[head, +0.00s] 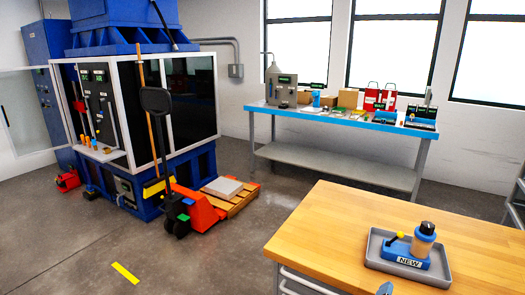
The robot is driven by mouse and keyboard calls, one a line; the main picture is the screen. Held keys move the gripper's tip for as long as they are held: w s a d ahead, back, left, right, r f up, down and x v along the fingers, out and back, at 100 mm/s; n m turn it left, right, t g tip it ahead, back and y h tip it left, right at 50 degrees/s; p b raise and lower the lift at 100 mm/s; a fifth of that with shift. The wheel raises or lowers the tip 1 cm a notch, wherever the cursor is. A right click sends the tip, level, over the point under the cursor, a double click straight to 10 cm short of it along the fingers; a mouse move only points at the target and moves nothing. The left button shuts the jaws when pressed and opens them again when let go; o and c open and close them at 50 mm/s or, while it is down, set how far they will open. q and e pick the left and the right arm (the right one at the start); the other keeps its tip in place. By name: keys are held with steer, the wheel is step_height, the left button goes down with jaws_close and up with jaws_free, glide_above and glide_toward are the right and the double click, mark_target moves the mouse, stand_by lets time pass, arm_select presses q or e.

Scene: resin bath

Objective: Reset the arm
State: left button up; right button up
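Neither of my grippers shows in the head view, and no arm of mine can be made out. The wooden-topped table (345,220) at the lower right is the nearest surface.
A blue-framed machine (188,95) stands at the left, with an orange pallet jack (195,212) and wooden pallet (240,201) before it. A blue-edged bench (345,120) with boxes and instruments stands under the windows. The floor (190,265) at the lower left is mostly clear.

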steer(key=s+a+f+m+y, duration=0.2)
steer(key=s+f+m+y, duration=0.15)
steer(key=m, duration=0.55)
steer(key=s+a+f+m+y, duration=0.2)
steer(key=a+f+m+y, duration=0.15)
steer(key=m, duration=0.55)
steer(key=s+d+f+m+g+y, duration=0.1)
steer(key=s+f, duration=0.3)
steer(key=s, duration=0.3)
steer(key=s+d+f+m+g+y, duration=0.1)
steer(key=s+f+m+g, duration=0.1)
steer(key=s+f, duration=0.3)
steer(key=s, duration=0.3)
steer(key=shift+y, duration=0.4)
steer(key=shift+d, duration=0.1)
